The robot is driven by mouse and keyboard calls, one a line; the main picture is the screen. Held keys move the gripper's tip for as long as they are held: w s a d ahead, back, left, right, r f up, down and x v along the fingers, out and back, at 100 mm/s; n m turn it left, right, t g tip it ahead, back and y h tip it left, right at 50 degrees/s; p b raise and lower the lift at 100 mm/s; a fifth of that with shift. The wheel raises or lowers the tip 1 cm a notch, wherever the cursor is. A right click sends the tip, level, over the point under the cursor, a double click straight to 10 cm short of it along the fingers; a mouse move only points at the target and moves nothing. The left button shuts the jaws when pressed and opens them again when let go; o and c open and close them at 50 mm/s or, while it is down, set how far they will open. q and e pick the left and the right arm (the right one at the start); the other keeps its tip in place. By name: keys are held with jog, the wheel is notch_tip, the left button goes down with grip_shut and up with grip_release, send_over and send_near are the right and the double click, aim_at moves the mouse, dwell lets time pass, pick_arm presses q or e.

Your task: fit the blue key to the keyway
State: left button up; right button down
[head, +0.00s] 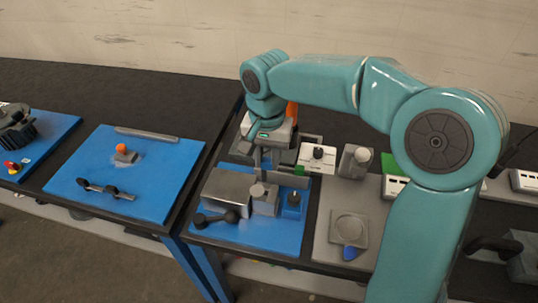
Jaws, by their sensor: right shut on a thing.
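My right gripper (266,168) points down over the blue-topped station in the middle, its arm reaching in from the right. Its fingers are close together just above a grey block with a round top (263,198). What they hold is too small and shaded to make out, and I cannot tell whether it touches the block. I cannot clearly pick out the blue key or the keyway. My left gripper is not in view.
A grey vise-like block (229,187) and a dark double-knobbed handle (222,217) stand close left of the gripper. A blue block with a dark knob (293,203) is at its right.

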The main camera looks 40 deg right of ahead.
aim_at(268, 169)
notch_tip(268, 169, down, 3)
jog(key=shift+d+f+b, duration=0.15)
jog(key=shift+b, duration=0.9)
jog(key=shift+f+b, duration=0.4)
jog(key=shift+f, duration=0.2)
jog(key=shift+s, duration=0.1)
jog(key=shift+f+b, duration=2.25)
jog(key=shift+f, duration=0.7)
jog(key=c, duration=0.8)
grip_release()
jog(key=shift+r, duration=0.1)
notch_tip(268, 169, up, 16)
jog(key=shift+r+p, duration=0.1)
jog(key=shift+p, duration=1.05)
